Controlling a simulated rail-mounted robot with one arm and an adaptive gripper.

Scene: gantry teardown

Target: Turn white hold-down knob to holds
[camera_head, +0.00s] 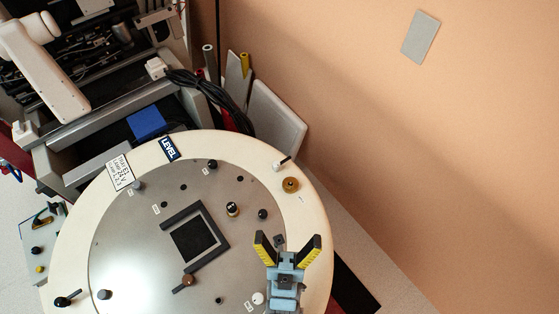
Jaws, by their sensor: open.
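A small white knob (277,167) with a dark bar sits on the cream outer ring (310,200) of the round table, at upper right. The bar points up and right, toward the ring's outer edge. Another white round knob (258,298) shows lower down, just left of my gripper's body. My gripper (288,240), with yellow-and-black fingers, is open and empty. It is over the right part of the table, below the white knob with the bar and apart from it in the picture. Its height above the table is hard to tell.
A brass knob (291,184) sits close beside the barred white knob. The grey inner disc (130,235) carries several dark knobs and a square dark frame (221,243). A black knob with a bar (62,302) is at lower left. Panels and cables (210,88) stand behind the table.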

